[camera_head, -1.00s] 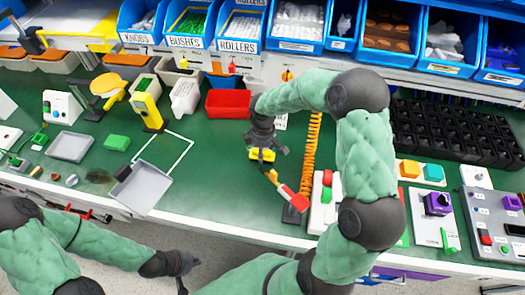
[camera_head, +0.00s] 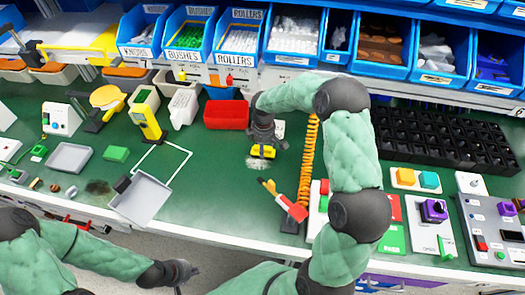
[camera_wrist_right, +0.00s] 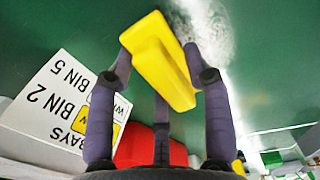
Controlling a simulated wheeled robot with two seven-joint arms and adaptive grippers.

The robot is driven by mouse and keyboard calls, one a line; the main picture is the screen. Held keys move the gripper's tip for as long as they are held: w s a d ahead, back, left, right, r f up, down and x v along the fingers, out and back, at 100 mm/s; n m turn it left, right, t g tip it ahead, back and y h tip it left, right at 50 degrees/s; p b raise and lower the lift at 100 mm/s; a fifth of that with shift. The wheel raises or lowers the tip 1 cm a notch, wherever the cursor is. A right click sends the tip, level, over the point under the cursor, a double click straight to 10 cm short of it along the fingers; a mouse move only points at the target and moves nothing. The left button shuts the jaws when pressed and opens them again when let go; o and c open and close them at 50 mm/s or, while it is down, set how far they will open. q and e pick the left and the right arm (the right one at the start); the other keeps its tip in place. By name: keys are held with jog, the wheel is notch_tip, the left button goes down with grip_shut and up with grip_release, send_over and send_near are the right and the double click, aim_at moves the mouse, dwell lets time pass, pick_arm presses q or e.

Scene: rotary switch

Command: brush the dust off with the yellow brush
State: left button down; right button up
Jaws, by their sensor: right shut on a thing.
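The yellow brush (camera_head: 262,151) is in my right gripper (camera_head: 264,140), over the green bench top. The right wrist view shows the fingers of my right gripper (camera_wrist_right: 160,75) closed around the yellow brush (camera_wrist_right: 160,62). A pale, speckled dust patch (camera_head: 258,165) lies on the bench just in front of the brush. The dust (camera_wrist_right: 207,28) also shows beside the brush in the right wrist view. I cannot tell whether the brush touches the bench. My left gripper (camera_head: 182,271) hangs low in front of the bench edge, away from the brush; its jaws are unclear.
A red bin (camera_head: 226,115) stands behind and left of the brush. An orange coiled cord (camera_head: 307,160) and a red-and-yellow tool (camera_head: 287,203) are to its right.

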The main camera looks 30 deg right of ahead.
aim_at(257, 145)
jog(key=shift+w+d, duration=0.35)
jog(key=shift+w, duration=0.1)
jog(key=shift+w+a, duration=0.4)
jog(key=shift+a, duration=0.15)
jog(key=shift+s+a+p, duration=0.4)
jog(key=shift+s+a, duration=0.85)
jog(key=shift+s, duration=0.2)
jog(key=shift+s+a, duration=0.1)
jog(key=shift+s+a+f, duration=0.15)
jog(key=shift+s+a, duration=0.95)
jog(key=shift+s, duration=0.25)
jog(key=shift+w+a, duration=0.35)
jog(key=shift+a, duration=0.2)
jog(key=shift+w+d+r+p, duration=0.1)
jog(key=shift+w+d+p, duration=0.15)
jog(key=shift+w+d, duration=0.4)
jog(key=shift+w+d+r+p, duration=0.1)
jog(key=shift+w+d+p, duration=0.1)
jog(key=shift+w+d, duration=0.4)
jog(key=shift+w+d+f, duration=0.1)
jog(key=shift+w+d, duration=0.5)
jog(key=shift+w, duration=0.3)
jog(key=shift+w+d+f, duration=0.1)
jog(key=shift+w+d, duration=0.5)
jog(key=shift+w, duration=0.25)
